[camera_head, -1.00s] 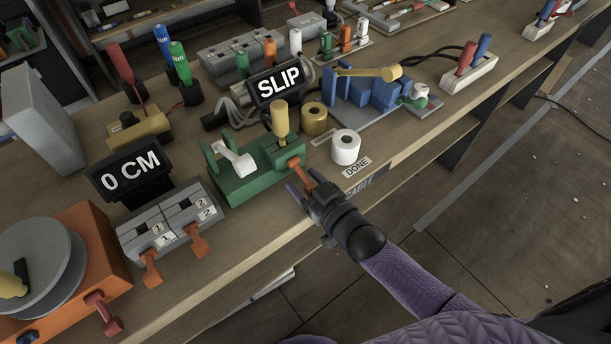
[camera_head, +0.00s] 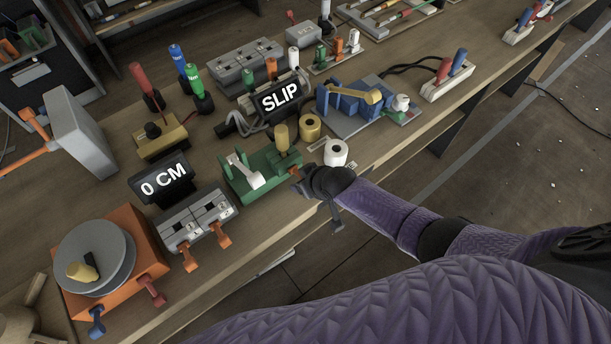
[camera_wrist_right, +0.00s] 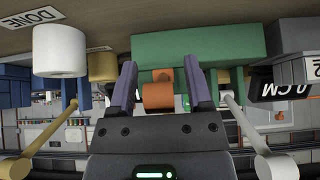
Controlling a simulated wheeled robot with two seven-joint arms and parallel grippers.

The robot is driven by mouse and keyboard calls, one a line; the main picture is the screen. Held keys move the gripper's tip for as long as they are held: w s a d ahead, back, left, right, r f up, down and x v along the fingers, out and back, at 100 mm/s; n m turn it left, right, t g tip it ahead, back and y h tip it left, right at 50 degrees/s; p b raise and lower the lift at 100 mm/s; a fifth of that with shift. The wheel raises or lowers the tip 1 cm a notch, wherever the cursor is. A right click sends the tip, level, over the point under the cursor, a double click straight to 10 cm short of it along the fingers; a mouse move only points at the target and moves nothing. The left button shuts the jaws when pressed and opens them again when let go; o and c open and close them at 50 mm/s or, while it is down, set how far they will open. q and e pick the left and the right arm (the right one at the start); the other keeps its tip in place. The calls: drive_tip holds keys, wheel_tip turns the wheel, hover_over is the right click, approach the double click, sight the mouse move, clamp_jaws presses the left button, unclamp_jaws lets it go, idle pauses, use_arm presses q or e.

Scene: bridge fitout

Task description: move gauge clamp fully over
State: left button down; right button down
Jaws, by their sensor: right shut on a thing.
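In the wrist view the two purple fingers (camera_wrist_right: 158,90) are on either side of the orange lever (camera_wrist_right: 158,94), below the green body (camera_wrist_right: 197,47). The gripper is shut on this lever. My left gripper is not in view.
A white roll (camera_head: 336,152) stands close to my right gripper, with a brass roll (camera_head: 309,126) behind it. The grey block with two orange levers (camera_head: 196,219) and the "0 CM" display (camera_head: 161,179) are to the left. The "SLIP" display (camera_head: 279,97) is behind.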

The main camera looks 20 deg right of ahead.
drive_tip(key=shift+r+g+p, duration=0.3)
drive_tip(key=shift+g, duration=0.3)
drive_tip(key=shift+w+h, duration=0.1)
drive_tip(key=shift+h, duration=0.2)
unclamp_jaws()
drive_tip(key=shift+r, duration=0.1)
drive_tip(key=p+v, duration=0.6)
drive_tip(key=v, duration=0.3)
drive_tip(key=shift+r, duration=0.4)
